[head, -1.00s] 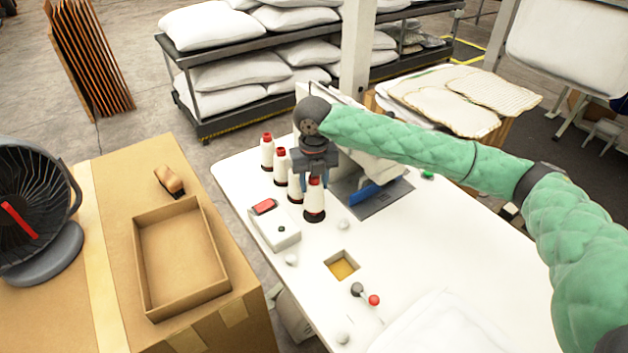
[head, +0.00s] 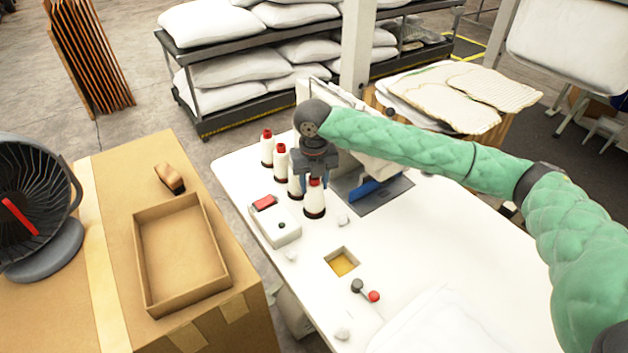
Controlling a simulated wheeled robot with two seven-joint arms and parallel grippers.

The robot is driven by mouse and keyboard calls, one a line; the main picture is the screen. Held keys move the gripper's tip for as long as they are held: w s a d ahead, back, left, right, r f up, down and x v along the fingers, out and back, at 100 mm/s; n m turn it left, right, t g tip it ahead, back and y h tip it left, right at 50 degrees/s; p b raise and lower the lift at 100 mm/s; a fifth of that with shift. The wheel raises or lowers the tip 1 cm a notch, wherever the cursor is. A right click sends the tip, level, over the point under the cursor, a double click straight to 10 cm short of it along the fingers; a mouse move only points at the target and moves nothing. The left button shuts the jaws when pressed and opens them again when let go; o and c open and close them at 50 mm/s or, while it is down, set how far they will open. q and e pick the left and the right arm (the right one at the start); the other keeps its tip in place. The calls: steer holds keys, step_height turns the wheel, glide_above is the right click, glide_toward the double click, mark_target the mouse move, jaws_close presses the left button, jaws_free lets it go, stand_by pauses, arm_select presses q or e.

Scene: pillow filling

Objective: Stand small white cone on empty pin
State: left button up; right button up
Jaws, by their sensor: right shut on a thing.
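A third cone (head: 295,188) is partly hidden behind my right gripper (head: 315,181). My right gripper points down and is shut on the nearest cone (head: 315,203), which is upright at the near end of the row. I cannot tell whether its base touches the table. No empty pin can be made out. My left gripper is not in view.
A white box with a red switch (head: 265,203) sits left of the held cone. A square opening (head: 342,262) and a lever with a red knob (head: 374,296) are nearer. A sewing machine stands behind my gripper. An empty cardboard tray (head: 180,255) lies at left.

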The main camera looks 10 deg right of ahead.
steer(key=shift+f+p, duration=0.3)
stand_by(0.5)
steer(key=o, duration=1.1)
steer(key=shift+o, duration=0.2)
